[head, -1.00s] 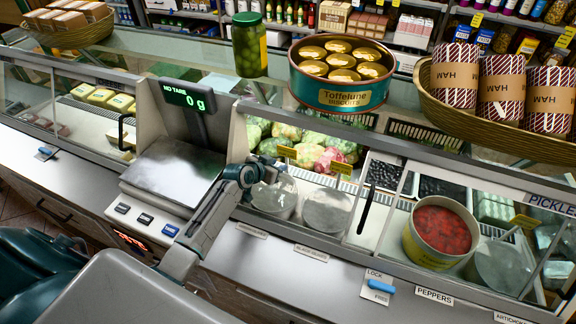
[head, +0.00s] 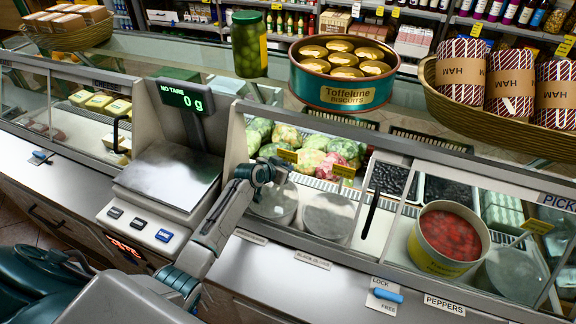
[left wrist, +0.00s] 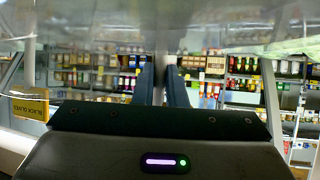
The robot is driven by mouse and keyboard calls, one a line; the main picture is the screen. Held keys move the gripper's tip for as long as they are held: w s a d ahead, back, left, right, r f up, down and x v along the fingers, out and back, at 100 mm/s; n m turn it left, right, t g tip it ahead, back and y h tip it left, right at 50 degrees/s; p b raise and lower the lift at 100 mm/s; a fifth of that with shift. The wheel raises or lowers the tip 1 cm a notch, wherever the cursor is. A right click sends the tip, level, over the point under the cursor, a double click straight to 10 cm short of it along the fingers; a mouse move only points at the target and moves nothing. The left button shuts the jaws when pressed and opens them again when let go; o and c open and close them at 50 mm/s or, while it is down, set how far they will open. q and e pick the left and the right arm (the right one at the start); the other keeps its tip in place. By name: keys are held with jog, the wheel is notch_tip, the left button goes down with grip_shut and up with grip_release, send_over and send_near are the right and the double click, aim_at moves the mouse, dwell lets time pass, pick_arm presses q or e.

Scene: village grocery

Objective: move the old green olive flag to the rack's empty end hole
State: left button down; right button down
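My left gripper (head: 280,168) is over the counter's front glass, near the yellow flag (head: 287,155) in front of the wrapped produce. In the left wrist view its two dark fingers (left wrist: 162,85) show a narrow gap, with a pale upright strip between or behind them. I cannot tell if that strip is near. A second yellow flag (head: 344,171) stands just right of the first. A yellow flag reading black olives (left wrist: 30,108) shows at the left of the wrist view. Which flag is the old green olive one, and the rack's empty end hole, I cannot make out. My right gripper is not in view.
Two round lids (head: 328,215) lie beneath the flags. A tub of red peppers (head: 449,240) stands right. The scale (head: 168,176) is left of my arm. A biscuit tin (head: 343,78) and olive jar (head: 249,45) stand on the glass top.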

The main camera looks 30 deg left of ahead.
pick_arm(q)
jog(key=shift+r, duration=0.1)
jog(key=shift+r+p, duration=1.25)
jog(key=shift+r, duration=0.2)
jog(key=shift+r+p, duration=0.6)
jog(key=shift+r, duration=0.15)
jog(key=shift+r+p, duration=0.35)
jog(key=shift+r, duration=0.1)
notch_tip(320, 180, up, 6)
jog(key=f+p, duration=0.1)
jog(key=p, duration=0.3)
send_over(287, 155)
jog(key=shift+s+a+r, duration=0.15)
jog(key=shift+s+r, duration=0.1)
jog(key=shift+s, duration=0.2)
jog(key=shift+s, duration=0.1)
